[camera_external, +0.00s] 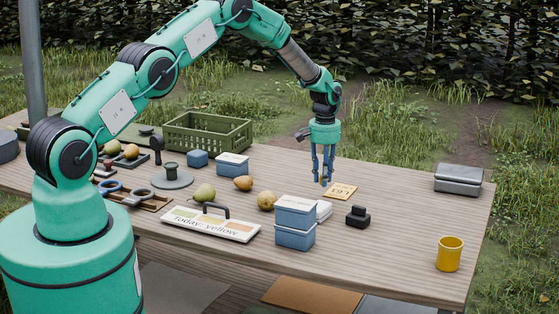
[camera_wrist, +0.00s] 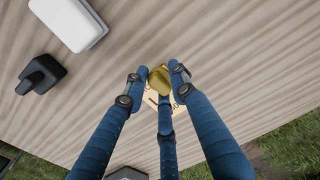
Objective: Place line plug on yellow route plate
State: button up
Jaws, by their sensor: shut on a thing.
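My gripper (camera_external: 323,182) is above the right middle of the table, with its fingers pointing down. In the wrist view, its blue fingers (camera_wrist: 160,80) are closed around a small olive-yellow thing (camera_wrist: 159,79); its shape is partly hidden, and I cannot tell whether it is the line plug. A tan card with dark marks (camera_external: 341,191) lies just below and beside the fingertips. It shows partly behind them in the wrist view (camera_wrist: 150,98). A white board reading "Today: yellow" (camera_external: 190,233) lies at the front, with coloured patches and a dark handle. I cannot tell which thing is the yellow route plate.
Stacked blue boxes (camera_external: 294,237) and a black block (camera_external: 358,217) stand near the gripper. Pears (camera_external: 266,201), a green crate (camera_external: 207,133) and a round grey-green stand (camera_external: 172,178) lie left. A yellow cup (camera_external: 449,254) and a grey case (camera_external: 458,180) stand right, with bare table between.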

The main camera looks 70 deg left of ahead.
aim_at(329, 193)
jog(key=shift+w+a+f, duration=0.1)
jog(key=shift+w+a, duration=0.3)
jog(key=shift+w, duration=0.35)
jog(key=shift+w+a+f, duration=0.1)
jog(key=shift+w+a, duration=0.3)
jog(key=shift+w, duration=0.35)
jog(key=shift+f, duration=1.65)
jog(key=shift+f, duration=0.15)
jog(key=o, duration=0.7)
jog(key=shift+o, duration=0.2)
notch_tip(329, 193, up, 12)
